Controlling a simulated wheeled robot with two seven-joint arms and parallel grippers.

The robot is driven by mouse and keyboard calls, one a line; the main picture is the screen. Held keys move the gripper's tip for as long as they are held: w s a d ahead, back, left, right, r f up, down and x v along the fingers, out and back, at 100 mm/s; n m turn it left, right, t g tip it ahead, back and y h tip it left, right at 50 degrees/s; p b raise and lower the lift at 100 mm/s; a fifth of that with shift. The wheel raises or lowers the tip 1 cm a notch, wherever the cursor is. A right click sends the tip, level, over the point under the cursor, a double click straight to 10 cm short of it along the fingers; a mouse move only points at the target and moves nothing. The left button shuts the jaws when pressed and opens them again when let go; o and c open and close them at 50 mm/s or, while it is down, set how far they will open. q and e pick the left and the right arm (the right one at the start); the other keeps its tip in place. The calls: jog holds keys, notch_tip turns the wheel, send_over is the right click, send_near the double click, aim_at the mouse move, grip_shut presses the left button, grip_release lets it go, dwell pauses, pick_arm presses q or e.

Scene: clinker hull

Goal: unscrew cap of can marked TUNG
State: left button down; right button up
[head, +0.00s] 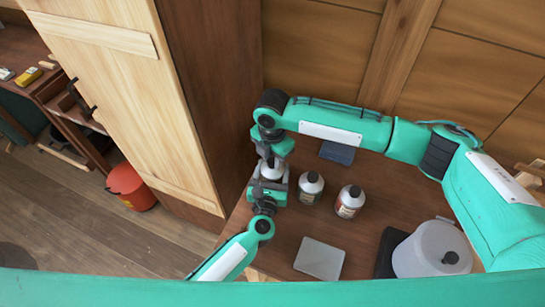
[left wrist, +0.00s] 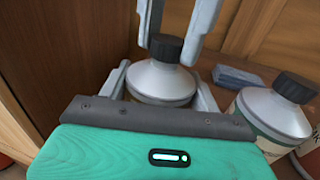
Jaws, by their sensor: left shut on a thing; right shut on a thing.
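A can with a silver shoulder (head: 271,172) stands at the left of the bench, and also shows in the left wrist view (left wrist: 160,80). My left gripper (head: 267,188) is shut on its body from the near side. Its black cap (left wrist: 166,46) is on the neck. My right gripper (left wrist: 172,30) comes down from above, with its fingers at the two sides of the cap, shut on it. The held can's label is hidden, so I cannot read its marking.
Two similar black-capped cans stand to the right, one near (head: 311,187) and one farther (head: 349,201). A blue-grey block (head: 338,152) lies behind, a light grey pad (head: 319,259) in front. A big white pot (head: 425,252) is right. A tall cabinet (head: 120,90) stands left.

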pick_arm(q)
jog(key=shift+f, duration=0.1)
pick_arm(e)
jog(key=n, duration=1.7)
jog(key=shift+r, duration=0.25)
jog(key=shift+r, duration=0.95)
